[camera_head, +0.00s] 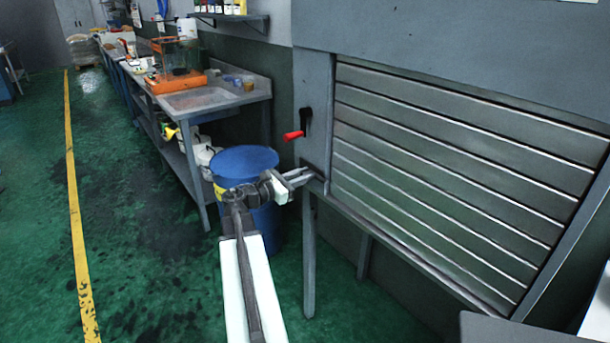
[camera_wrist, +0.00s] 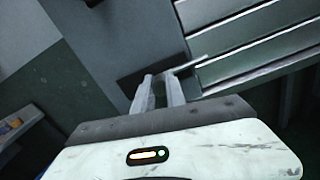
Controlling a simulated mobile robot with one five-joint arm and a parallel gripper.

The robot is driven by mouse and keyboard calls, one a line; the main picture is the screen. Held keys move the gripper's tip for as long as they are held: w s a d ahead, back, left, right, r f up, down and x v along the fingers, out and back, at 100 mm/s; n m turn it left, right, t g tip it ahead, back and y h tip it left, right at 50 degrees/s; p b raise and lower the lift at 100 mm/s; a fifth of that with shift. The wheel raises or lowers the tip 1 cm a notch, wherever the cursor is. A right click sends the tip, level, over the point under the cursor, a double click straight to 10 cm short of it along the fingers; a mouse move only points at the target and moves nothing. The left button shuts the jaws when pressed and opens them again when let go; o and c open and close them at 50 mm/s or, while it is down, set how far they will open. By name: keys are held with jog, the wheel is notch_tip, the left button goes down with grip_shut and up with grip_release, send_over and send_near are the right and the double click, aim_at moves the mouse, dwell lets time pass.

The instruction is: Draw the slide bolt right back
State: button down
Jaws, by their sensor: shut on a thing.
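The slide bolt (camera_head: 319,172) sits on the grey frame at the lower left corner of the slatted metal shutter (camera_head: 440,160). In the wrist view its dark plate shows behind the fingertips, and a thin pale bar (camera_wrist: 195,62) runs from them to the right over the shutter's edge. My gripper (camera_head: 307,178) reaches the bolt from the left front. In the wrist view my gripper (camera_wrist: 160,78) has its fingers closed on the bolt's small handle, which the fingertips mostly hide. How far the bolt is drawn I cannot tell.
A red-handled lever (camera_head: 293,135) hangs on the frame above the bolt. A blue barrel (camera_head: 245,163) stands behind my arm. A workbench (camera_head: 205,98) with an orange tray runs along the wall. The green floor to the left, with its yellow line, is clear.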

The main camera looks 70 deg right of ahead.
jog(key=shift+s+a+f, duration=0.1)
jog(key=shift+f, duration=0.05)
dwell(0.6)
jog(key=w+d, duration=0.2)
jog(key=w, duration=0.1)
jog(key=shift+w, duration=0.15)
jog(key=c, duration=1.4)
grip_release()
jog(key=shift+d, duration=0.1)
jog(key=shift+o, duration=0.2)
jog(key=v, duration=0.8)
